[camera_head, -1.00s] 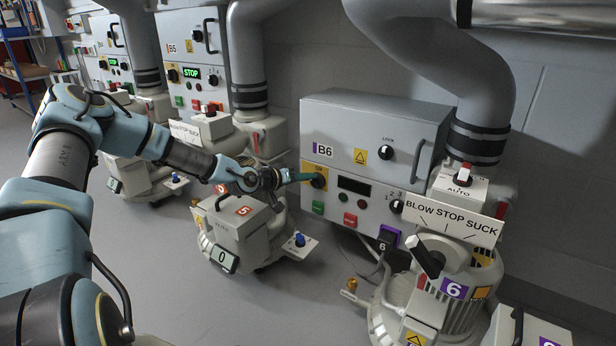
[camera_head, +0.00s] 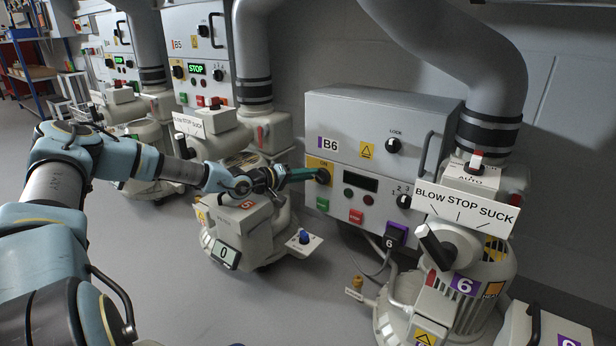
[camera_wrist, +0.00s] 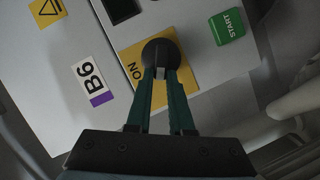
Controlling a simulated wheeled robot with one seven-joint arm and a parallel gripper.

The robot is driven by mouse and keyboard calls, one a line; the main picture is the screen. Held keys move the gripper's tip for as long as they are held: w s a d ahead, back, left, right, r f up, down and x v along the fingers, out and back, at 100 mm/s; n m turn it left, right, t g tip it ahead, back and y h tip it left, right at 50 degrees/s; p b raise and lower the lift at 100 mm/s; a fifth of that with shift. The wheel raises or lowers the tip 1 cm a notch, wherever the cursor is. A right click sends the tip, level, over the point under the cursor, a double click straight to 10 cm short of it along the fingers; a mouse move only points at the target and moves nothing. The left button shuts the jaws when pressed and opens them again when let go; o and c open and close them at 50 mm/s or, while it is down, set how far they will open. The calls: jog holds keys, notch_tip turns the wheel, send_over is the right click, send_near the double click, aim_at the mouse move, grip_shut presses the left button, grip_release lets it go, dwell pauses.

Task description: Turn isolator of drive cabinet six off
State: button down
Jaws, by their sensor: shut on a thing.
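The drive cabinet labelled B6 (camera_head: 380,125) is a grey box in the middle right of the head view. Its isolator (camera_head: 322,176) is a black round knob on a yellow plate marked ON, at the cabinet's lower left. My gripper (camera_head: 314,172) reaches it from the left, its green fingers at the knob. In the wrist view my gripper (camera_wrist: 161,78) is shut on the isolator knob (camera_wrist: 160,52), with a finger on each side. The word ON shows beside it on the yellow plate (camera_wrist: 130,70). The cabinet's display (camera_head: 360,184) is dark.
A green START button (camera_head: 323,204) and a red button (camera_head: 355,216) sit below the isolator. A blower with a BLOW STOP SUCK sign (camera_head: 465,208) stands at right. Blower 5 (camera_head: 245,235) stands under my forearm. Cabinet B5 (camera_head: 195,50) is behind, its display reading STOP.

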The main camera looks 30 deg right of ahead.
jog(key=shift+f, duration=0.1)
jog(key=c, duration=0.8)
grip_release()
jog(key=p+v, duration=0.5)
jog(key=v, duration=0.5)
jog(key=shift+a, duration=0.4)
jog(key=shift+s, duration=0.1)
